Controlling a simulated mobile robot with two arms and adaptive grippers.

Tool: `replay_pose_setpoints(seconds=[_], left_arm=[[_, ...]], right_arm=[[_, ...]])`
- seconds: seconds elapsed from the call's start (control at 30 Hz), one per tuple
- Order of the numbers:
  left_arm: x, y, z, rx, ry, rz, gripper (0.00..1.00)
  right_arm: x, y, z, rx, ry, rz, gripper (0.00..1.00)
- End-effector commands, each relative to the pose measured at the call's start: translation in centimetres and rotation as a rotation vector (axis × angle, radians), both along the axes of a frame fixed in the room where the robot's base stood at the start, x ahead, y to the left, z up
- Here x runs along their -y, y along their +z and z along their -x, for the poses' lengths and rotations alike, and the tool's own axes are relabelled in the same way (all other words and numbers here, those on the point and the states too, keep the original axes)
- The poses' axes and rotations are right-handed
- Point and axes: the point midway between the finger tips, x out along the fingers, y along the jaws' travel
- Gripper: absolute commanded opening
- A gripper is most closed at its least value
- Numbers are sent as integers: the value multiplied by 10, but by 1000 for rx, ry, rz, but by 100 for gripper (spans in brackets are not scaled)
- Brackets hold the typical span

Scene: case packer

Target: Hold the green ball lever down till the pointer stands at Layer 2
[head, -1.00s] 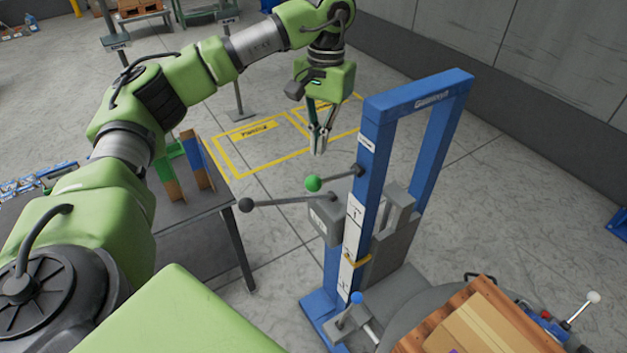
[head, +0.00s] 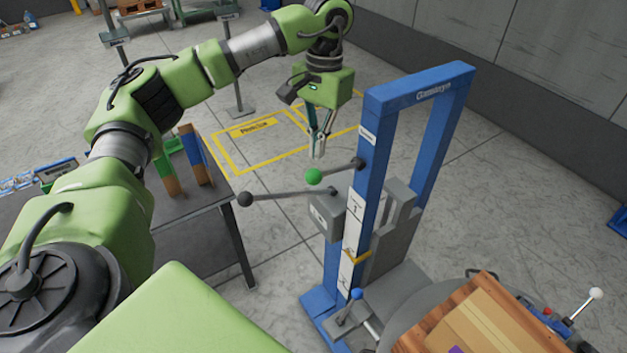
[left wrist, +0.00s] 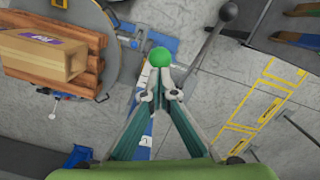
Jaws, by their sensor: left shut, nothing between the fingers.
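The green ball lever (head: 314,176) sticks out to the left from the blue frame (head: 371,150) in the head view. My left gripper (head: 317,155) is shut and empty, with its fingertips pointing down just above the green ball. In the left wrist view the green ball (left wrist: 160,57) shows just beyond the fingertips (left wrist: 161,92); I cannot tell whether they touch. The yellow pointer (head: 357,256) stands low on the white scale (head: 350,235) of the frame's front post. The scale's lettering is too small to read surely. My right gripper is not in view.
A black ball lever (head: 246,199) lies just below and left of the green one. A blue ball lever (head: 357,295) is at the frame's foot. A carton (head: 480,335) lies on a wooden pallet at the lower right. A dark table (head: 205,215) stands left.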

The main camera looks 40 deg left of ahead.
Motion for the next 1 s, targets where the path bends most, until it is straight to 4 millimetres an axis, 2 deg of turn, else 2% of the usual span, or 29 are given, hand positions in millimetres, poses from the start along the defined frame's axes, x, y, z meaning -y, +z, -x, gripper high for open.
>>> replay_pose_setpoints(seconds=[0.03,0.1,0.3,0.77,1.0], left_arm=[[0,-12,1,-1,1,0,0],[-1,-22,2,-1,1,0,0],[0,-41,4,0,1,0,0],[0,-45,5,-1,1,0,0],[0,-69,5,-3,1,0,0]], right_arm=[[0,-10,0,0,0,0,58],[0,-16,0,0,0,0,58],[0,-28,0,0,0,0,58],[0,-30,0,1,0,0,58],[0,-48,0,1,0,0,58]])
